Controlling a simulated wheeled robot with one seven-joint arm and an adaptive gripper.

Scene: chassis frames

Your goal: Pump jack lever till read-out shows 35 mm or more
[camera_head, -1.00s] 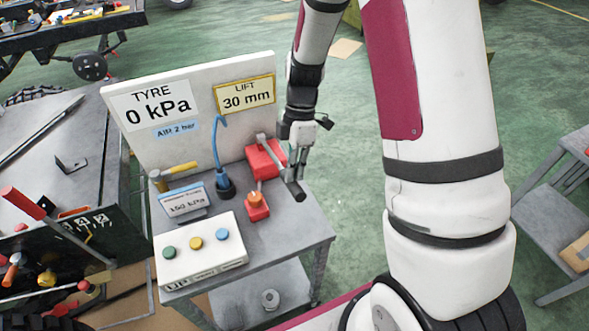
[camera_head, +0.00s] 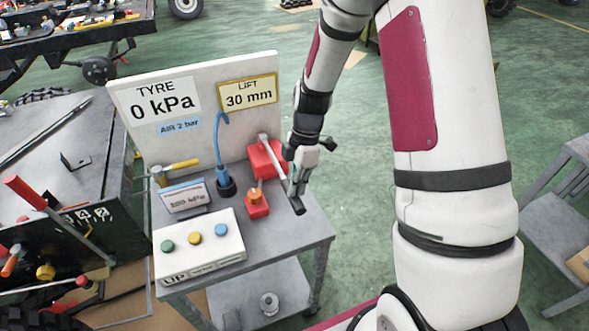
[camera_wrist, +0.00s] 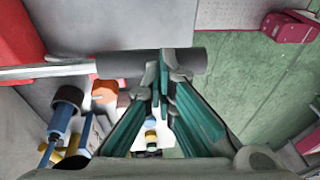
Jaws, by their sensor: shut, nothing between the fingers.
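The red jack (camera_head: 258,160) stands on the small grey table at the back right. Its grey lever (camera_head: 275,158) slopes down toward the front right and ends in a dark grip (camera_head: 299,208). The LIFT read-out (camera_head: 249,95) on the white panel shows 30 mm. My gripper (camera_head: 296,190) is shut and points down at the lever's grip. In the wrist view the fingertips (camera_wrist: 168,68) overlap the dark grip (camera_wrist: 125,64), with nothing held between them. I cannot tell whether they press on it. The lever also shows in the wrist view (camera_wrist: 50,70).
A button box (camera_head: 200,250), a small red block with an orange knob (camera_head: 256,203) and a blue hose (camera_head: 219,150) are left of the lever. The TYRE read-out (camera_head: 158,100) shows 0 kPa. A tool-laden bench (camera_head: 60,140) stands at left.

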